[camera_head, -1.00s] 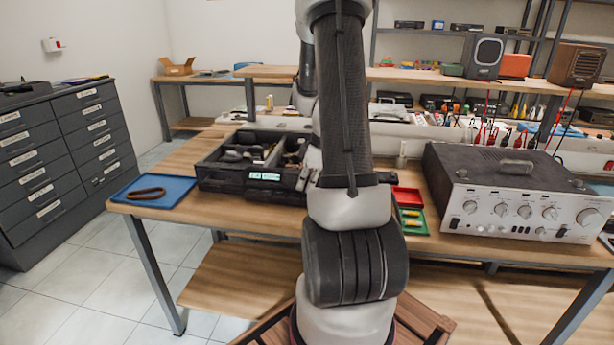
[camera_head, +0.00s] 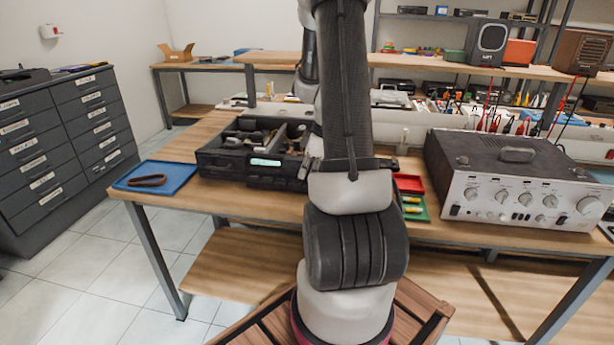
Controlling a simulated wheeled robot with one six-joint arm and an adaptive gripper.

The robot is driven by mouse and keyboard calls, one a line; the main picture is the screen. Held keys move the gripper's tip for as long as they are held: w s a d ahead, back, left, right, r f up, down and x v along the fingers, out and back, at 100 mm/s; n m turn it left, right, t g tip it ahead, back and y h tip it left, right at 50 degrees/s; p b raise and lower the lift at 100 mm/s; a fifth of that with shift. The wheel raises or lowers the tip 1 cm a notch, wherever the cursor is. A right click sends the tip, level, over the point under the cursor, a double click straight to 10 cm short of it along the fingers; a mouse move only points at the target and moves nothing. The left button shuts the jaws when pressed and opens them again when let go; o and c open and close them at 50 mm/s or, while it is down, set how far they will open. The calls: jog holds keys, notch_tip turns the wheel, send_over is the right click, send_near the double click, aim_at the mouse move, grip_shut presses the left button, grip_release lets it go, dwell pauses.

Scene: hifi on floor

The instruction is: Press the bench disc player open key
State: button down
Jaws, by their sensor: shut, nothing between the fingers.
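I cannot make out for certain a disc player or its open key. A silver-fronted black unit (camera_head: 520,180) with a row of knobs and a top handle stands at the right of the wooden workbench (camera_head: 250,203). A black open-topped case (camera_head: 225,170) with a small lit pale green panel (camera_head: 265,162) on its front stands left of my arm. My arm rises through the middle of the view and hides part of the bench and the case's right end. My gripper is not in view.
A blue tray (camera_head: 180,180) holding a brown ring-shaped object (camera_head: 147,180) lies at the bench's left end. Red (camera_head: 409,183) and green (camera_head: 415,213) trays lie right of my arm. A grey drawer cabinet (camera_head: 60,130) stands at far left. Tiled floor between is clear.

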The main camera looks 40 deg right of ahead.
jog(key=v, duration=0.7)
jog(key=shift+a, duration=0.1)
dwell(0.6)
jog(key=s+a+r+m+t+h, duration=0.1)
jog(key=s+a+r+m, duration=0.2)
jog(key=s+a+r, duration=0.4)
jog(key=s+a+r+m+h, duration=0.1)
jog(key=s+a+r+m, duration=0.3)
jog(key=s+a+r, duration=0.4)
jog(key=a+r, duration=0.1)
jog(key=a, duration=0.3)
jog(key=shift+m+t, duration=0.3)
jog(key=shift+t, duration=0.1)
dwell(1.1)
